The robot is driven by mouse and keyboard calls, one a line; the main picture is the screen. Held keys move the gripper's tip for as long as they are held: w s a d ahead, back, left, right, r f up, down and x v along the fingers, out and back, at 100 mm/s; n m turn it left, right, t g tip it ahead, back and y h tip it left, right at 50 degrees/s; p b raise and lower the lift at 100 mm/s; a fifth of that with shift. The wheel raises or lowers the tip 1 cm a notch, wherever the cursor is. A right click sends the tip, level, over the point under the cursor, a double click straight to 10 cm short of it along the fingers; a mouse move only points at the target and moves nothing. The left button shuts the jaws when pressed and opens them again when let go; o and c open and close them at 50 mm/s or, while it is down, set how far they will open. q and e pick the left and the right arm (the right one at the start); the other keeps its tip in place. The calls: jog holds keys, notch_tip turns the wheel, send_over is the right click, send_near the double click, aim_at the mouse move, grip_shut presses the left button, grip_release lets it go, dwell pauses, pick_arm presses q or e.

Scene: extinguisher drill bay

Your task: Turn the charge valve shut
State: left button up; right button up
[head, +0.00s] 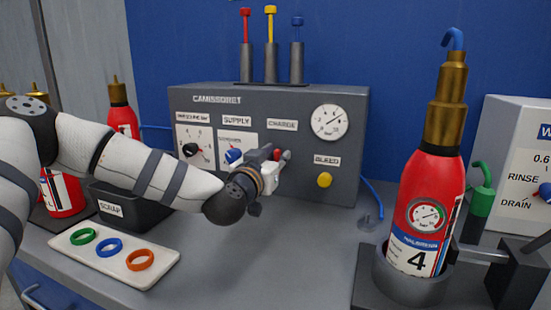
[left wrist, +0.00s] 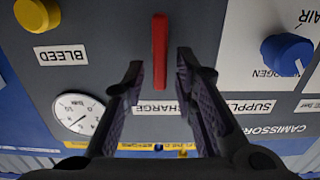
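The charge valve shows as a red bar handle (left wrist: 160,50) in the left wrist view, standing up and down in that picture beside the CHARGE label (left wrist: 155,108). My left gripper (left wrist: 160,68) is open, its two dark fingers on either side of the handle's lower part, with a gap on each side. In the head view my left gripper (head: 276,158) is at the panel (head: 215,97) below the CHARGE label, and it largely hides the valve; only a bit of red shows there. My right gripper is in neither view.
The yellow BLEED button (head: 324,180) and a gauge (head: 331,122) are right of the valve; the blue SUPPLY knob (head: 233,156) is left. A red extinguisher (head: 432,190) stands in a holder at right. A tray (head: 160,280) with coloured rings lies front left.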

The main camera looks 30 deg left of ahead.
pick_arm(q)
grip_shut()
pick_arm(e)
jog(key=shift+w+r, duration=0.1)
pick_arm(q)
jog(key=shift+d+r+m+p, duration=0.15)
jog(key=shift+r+m+p, duration=0.15)
jog(key=shift+m+p, duration=0.15)
jog(key=m+p, duration=0.1)
jog(key=m, duration=0.1)
jog(key=m+p, duration=0.2)
jog(key=shift+d+r, duration=0.1)
jog(key=shift+d, duration=0.25)
jog(key=shift+w+d+f+m+p, duration=0.15)
jog(key=shift+f+m+p, duration=0.2)
jog(key=shift+m, duration=1.75)
jog(key=shift+d+f+m+p, duration=0.2)
jog(key=shift+f+m, duration=0.3)
jog(key=shift+m, duration=1.65)
jog(key=shift+w+d+f+m+p, duration=0.1)
jog(key=shift+f+m+p, duration=0.25)
jog(key=shift+m, duration=1.75)
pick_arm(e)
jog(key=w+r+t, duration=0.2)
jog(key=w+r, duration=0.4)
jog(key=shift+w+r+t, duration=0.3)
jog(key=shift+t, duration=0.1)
pick_arm(q)
jog(key=shift+f, duration=0.1)
